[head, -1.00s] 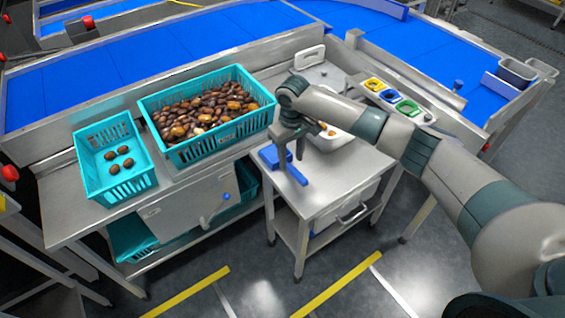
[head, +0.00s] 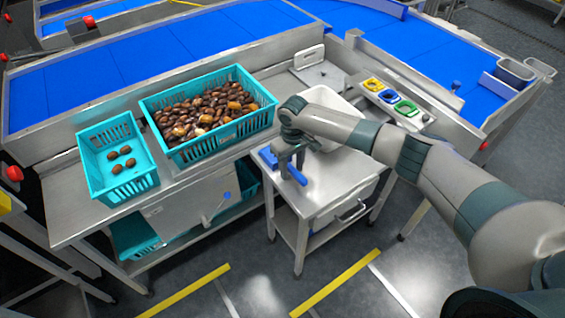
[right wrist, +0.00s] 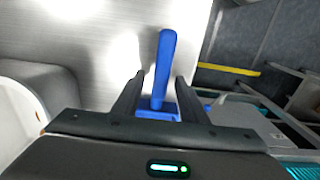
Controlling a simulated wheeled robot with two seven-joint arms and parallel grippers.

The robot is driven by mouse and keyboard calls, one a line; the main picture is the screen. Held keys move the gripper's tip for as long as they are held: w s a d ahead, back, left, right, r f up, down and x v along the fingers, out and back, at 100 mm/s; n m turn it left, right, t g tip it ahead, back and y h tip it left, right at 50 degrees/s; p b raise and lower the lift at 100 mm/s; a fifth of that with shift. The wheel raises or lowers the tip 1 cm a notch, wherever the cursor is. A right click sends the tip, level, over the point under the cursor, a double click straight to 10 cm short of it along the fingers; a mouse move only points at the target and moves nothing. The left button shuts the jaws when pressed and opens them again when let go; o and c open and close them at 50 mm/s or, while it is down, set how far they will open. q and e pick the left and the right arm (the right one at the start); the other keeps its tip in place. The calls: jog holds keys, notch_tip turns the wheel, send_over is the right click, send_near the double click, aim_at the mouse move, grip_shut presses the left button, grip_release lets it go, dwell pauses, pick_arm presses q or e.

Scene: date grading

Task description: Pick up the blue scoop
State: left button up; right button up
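The blue scoop (head: 297,176) lies on the small steel side table (head: 335,182), near its left edge. Its handle points toward the front and its wider end is partly hidden behind my right gripper. My right gripper (head: 290,168) is down over the middle of the scoop. In the right wrist view the scoop's handle (right wrist: 165,60) runs up between the two dark fingers (right wrist: 157,97), with a visible gap on each side, so the gripper is open. My left gripper is not in view.
A teal crate full of dates (head: 245,128) and a teal crate with several dates (head: 120,190) stand on the bench at left. Yellow, blue and green items (head: 390,97) sit at the back right.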

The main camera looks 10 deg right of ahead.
grip_shut()
jog(key=shift+r, duration=0.15)
jog(key=shift+w+r+b, duration=0.1)
jog(key=shift+r+b, duration=0.25)
jog(key=shift+r, duration=0.25)
notch_tip(320, 180, up, 2)
jog(key=shift+r+b, duration=0.25)
jog(key=shift+b, duration=0.3)
jog(key=s+d+r+b, duration=0.2)
jog(key=s+d+r, duration=0.5)
jog(key=d, duration=0.2)
jog(key=shift+d, duration=0.2)
